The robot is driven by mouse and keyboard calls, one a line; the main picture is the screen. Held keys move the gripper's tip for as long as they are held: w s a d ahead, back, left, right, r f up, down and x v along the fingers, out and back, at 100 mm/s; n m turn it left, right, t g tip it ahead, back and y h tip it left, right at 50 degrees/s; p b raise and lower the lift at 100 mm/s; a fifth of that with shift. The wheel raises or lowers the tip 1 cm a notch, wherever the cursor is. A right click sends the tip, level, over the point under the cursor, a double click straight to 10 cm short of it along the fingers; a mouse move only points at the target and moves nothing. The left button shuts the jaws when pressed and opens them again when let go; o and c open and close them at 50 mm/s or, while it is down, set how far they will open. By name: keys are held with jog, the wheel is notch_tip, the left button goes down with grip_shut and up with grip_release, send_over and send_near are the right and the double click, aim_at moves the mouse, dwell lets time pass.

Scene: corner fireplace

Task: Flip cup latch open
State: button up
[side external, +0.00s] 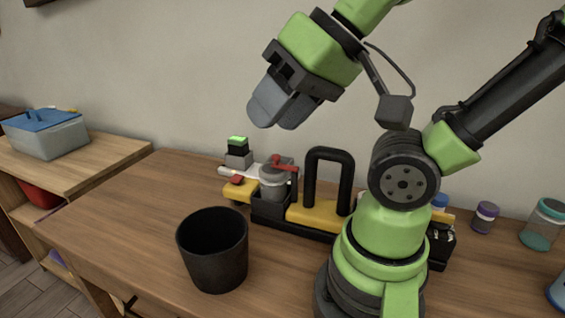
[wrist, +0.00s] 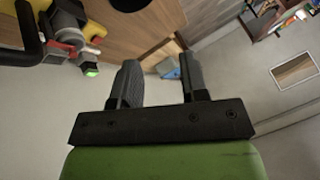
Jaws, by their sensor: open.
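A grey cup-shaped holder (side external: 275,182) with a red latch lever (side external: 284,162) on top sits on a yellow and black device (side external: 318,215) on the table. In the wrist view, the red latch (wrist: 62,46) and the device (wrist: 97,28) show at the upper left, outside the space between my fingers. My gripper (side external: 277,110) is above the device, apart from it, with its fingers pointing down and to the left. The wrist view shows its two fingers (wrist: 160,78) spread apart with nothing between them. Whether the latch is open or shut is not clear.
A black bucket (side external: 213,250) stands in front of the device. A black upright handle (side external: 328,178) rises right of the latch, and a green-topped block (side external: 237,150) stands behind it. Jars (side external: 485,217) are at the right. The table's left part is clear.

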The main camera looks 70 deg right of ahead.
jog(key=shift+w, duration=0.1)
jog(key=c, duration=0.4)
jog(key=shift+w+d+r, duration=0.15)
jog(key=shift+w+r, duration=0.05)
jog(key=shift+r, duration=0.05)
grip_shut()
jog(key=w+d+r+m+g+h, duration=0.25)
jog(key=w+d+g, duration=0.25)
jog(key=w+d, duration=0.55)
jog(key=d+f+m+g+y, duration=0.1)
jog(key=d+f+m, duration=0.2)
jog(key=d, duration=0.5)
jog(key=w+d+f+m+g+y, duration=0.1)
jog(key=d+f+m+g+y, duration=0.1)
jog(key=d, duration=0.6)
notch_tip(320, 180, down, 2)
jog(key=shift+w+f+m+g, duration=0.1)
jog(key=shift+w+m+g, duration=0.2)
jog(key=shift+m, duration=0.25)
